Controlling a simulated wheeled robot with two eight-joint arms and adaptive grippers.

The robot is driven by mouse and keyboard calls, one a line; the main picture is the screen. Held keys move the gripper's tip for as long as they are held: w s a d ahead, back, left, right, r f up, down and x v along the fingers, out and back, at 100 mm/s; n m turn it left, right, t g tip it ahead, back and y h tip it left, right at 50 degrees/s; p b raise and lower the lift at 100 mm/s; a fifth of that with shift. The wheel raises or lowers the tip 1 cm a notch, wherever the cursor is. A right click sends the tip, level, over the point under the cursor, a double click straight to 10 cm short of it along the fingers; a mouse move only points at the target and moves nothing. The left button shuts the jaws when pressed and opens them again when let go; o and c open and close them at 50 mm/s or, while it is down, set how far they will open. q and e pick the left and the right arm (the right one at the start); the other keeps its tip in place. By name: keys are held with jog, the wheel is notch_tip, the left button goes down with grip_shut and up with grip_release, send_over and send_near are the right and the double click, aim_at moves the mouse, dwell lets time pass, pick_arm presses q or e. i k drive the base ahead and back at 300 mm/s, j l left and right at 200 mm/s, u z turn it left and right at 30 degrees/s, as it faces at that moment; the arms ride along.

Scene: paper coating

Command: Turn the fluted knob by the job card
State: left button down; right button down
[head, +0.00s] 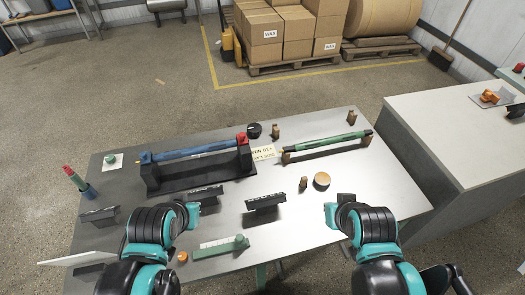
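A pale card with printed black text (263,153), likely the job card, lies near the back middle of the metal table (225,222). A dark round knob (254,130) stands just behind it; its fluting is too small to make out. My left gripper (192,214) is over the table's front left part, well short of the knob. My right gripper (331,214) is over the front right part, also well short of it. Both grippers are small and partly hidden by my arms, so their fingers cannot be made out.
A blue roller (195,150) on a black stand is left of the card; a green roller (325,142) rests on brown supports at its right. Black label stands (265,202) and a green-handled tool (222,247) are in front. A grey counter (465,135) stands right.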

aim_at(254, 130)
jog(key=k+l, duration=0.1)
jog(key=l, duration=0.2)
jog(key=k+l+z, duration=0.1)
jog(key=l, duration=0.25)
jog(key=i+l+z, duration=0.1)
jog(key=l, duration=0.2)
jog(key=i+l, duration=0.15)
jog(key=l, duration=0.15)
jog(key=i+l+z, duration=0.15)
jog(key=l, duration=0.2)
jog(key=i+j+z, duration=0.1)
jog(key=i, duration=0.3)
